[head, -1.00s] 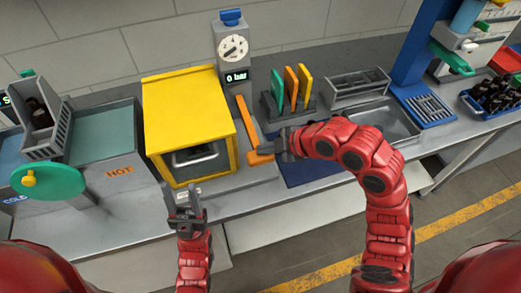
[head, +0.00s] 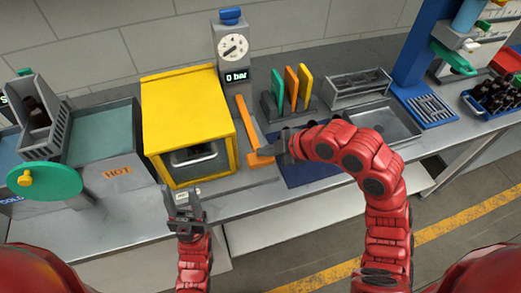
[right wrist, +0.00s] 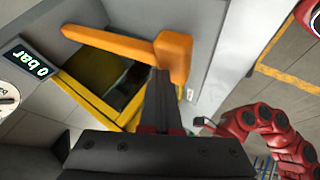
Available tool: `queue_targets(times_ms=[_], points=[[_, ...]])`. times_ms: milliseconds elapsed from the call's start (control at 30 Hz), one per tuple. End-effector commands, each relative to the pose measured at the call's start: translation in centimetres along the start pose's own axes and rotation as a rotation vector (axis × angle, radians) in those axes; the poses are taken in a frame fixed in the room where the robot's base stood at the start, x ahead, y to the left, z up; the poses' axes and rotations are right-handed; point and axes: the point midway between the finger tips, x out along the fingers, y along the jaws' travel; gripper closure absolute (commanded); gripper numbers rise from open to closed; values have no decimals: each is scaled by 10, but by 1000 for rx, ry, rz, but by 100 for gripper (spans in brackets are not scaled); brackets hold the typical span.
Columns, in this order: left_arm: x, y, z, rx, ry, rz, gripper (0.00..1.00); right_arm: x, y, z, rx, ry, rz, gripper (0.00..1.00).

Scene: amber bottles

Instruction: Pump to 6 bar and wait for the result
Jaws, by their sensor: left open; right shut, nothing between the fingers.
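The orange pump handle (head: 246,124) lies beside the yellow test box (head: 188,105), with its grip end toward the front. It also shows in the right wrist view (right wrist: 135,47). The display (head: 236,76) under the round gauge (head: 233,48) reads 0 bar. My right gripper (head: 281,150) is shut with nothing between its fingers. Its fingertips are right at the handle's grip end; I cannot tell whether they touch. The right wrist view shows the shut fingers (right wrist: 159,90) just below the handle. My left gripper (head: 182,198) is open and empty in front of the yellow box.
A rack with green, orange and yellow plates (head: 291,90) stands right of the handle, above a blue mat (head: 310,172). A HOT tank (head: 105,135) and a green wheel (head: 45,181) are left. A blue crate of bottles (head: 490,102) is far right.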

Motion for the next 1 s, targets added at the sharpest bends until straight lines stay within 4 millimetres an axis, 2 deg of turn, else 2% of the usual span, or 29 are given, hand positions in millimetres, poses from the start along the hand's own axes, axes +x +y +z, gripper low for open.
queue_targets(times_ms=[1000], points=[[-12,1,2,0,0,0,50,9,-7,7,1,-2,-1,100]])
